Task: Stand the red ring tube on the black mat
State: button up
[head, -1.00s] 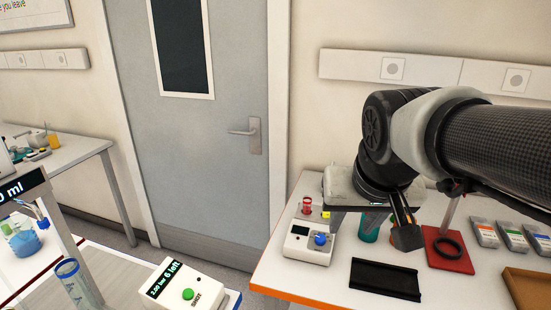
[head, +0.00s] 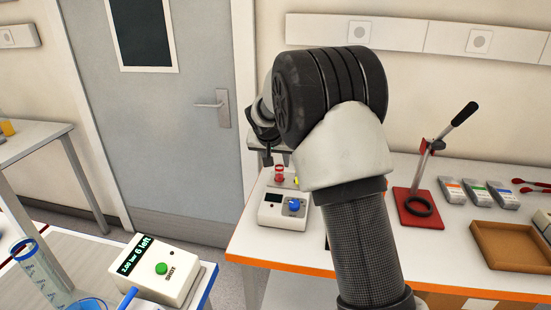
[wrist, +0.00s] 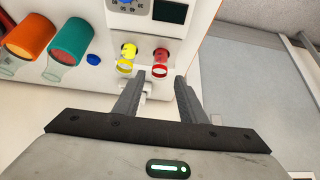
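The red ring tube (head: 280,171) stands behind a white device with a blue knob, near the table's left end. In the wrist view its red ring (wrist: 161,68) shows just beyond and between my fingertips. A yellow ring tube (wrist: 125,66) stands close to its left there. My gripper (wrist: 161,77) is open, with nothing held between its fingers. In the head view my arm hides most of the gripper. The black mat is almost wholly hidden behind my arm in the head view and is not seen in the wrist view.
The white device (head: 284,211) stands in front of the tubes. Orange (wrist: 28,36) and teal (wrist: 70,38) containers are left in the wrist view. Right of my arm are a red-based press (head: 418,212) and a brown tray (head: 505,246).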

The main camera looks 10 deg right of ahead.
aim_at(278, 167)
jog(key=b+x, duration=0.1)
jog(key=x, duration=0.5)
jog(key=shift+s+f, duration=0.1)
jog(key=shift+f, duration=0.1)
jog(key=shift+b+x, duration=0.45)
jog(key=shift+x, duration=0.35)
jog(key=shift+c, duration=0.3)
jog(key=shift+r, duration=0.1)
grip_shut()
